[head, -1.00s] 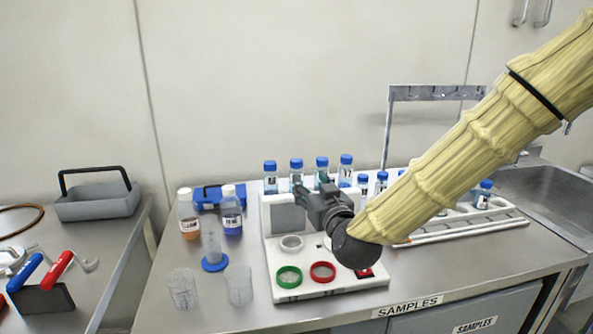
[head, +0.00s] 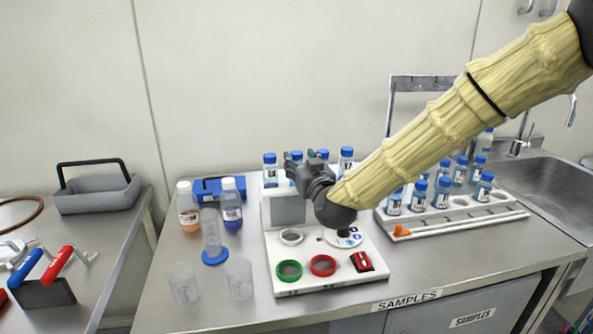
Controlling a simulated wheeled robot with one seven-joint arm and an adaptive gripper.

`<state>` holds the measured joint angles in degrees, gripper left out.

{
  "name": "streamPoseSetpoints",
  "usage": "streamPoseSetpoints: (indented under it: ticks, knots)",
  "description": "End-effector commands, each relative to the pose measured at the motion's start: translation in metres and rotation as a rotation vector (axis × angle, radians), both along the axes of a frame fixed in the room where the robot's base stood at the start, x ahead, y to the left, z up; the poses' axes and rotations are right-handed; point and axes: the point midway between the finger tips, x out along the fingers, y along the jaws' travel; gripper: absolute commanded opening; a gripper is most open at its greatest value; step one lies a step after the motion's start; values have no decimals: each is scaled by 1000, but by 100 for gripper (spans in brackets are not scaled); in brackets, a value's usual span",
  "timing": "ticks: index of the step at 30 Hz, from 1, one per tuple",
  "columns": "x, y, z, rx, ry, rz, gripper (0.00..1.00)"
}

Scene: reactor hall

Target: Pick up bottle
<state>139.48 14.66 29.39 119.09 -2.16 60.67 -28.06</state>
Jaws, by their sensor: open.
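Several small clear bottles with blue caps and labels are in view, and I cannot tell which one the task names. One group stands in a row at the back of the white station, among them a bottle (head: 270,170) at the left and a bottle (head: 346,160) at the right. Another group stands in a white rack to the right, with a bottle (head: 394,202) at its front left. My gripper (head: 301,162) is open in front of the back row, over the station, and hides part of the middle bottles. It appears to hold nothing.
The white station (head: 330,282) carries a green ring (head: 289,271), a red ring (head: 323,265) and a red switch (head: 361,261). Two white-capped bottles (head: 188,207), a cylinder (head: 212,235) and clear beakers (head: 183,282) stand left. The rack (head: 455,222) and sink (head: 550,185) are right.

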Motion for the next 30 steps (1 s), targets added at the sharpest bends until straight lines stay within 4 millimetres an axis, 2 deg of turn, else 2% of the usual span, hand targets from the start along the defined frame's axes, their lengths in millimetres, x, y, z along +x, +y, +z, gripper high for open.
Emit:
streamPoseSetpoints:
  ticks: [6,14,20,30]
  knots:
    - [18,6,1,1,-1,0,48]
    - [19,7,1,0,-1,0,48]
    - [19,7,1,0,-1,0,12]
    - [19,7,4,1,-2,0,12]
